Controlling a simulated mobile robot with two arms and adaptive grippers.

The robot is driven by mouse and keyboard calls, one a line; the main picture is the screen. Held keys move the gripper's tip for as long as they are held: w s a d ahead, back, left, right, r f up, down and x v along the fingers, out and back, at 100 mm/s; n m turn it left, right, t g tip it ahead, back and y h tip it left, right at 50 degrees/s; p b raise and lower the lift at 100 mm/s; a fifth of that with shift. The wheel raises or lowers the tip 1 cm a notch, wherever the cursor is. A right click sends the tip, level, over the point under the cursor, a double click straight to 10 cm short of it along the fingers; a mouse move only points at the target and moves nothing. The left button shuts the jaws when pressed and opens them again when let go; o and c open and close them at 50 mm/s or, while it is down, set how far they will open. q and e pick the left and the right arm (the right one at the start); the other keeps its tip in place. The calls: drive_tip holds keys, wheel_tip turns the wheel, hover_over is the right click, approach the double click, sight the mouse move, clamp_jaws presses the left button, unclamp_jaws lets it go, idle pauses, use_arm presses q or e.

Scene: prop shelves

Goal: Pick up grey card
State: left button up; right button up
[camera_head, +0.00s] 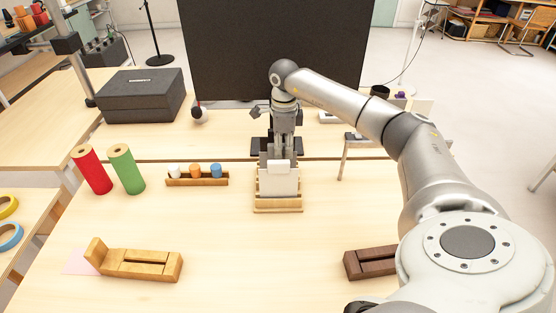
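A wooden card stand (278,208) is in the middle of the table. A pale grey card (278,185) stands upright in it, with a smaller white card or label (278,166) showing at its top; I cannot tell whether these are one piece or two. My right gripper (284,150) points down just behind and above the cards. Its fingertips are partly hidden by the cards, so I cannot tell if it is open, shut or touching a card. My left gripper is not in view.
Red (91,170) and green (126,169) rolls and a peg rack (197,179) stand to the left. A light wooden holder (142,264) and a dark one (372,262) are in front. A black box (142,94) is behind left. The table between the front holders is clear.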

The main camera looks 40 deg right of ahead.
clamp_jaws()
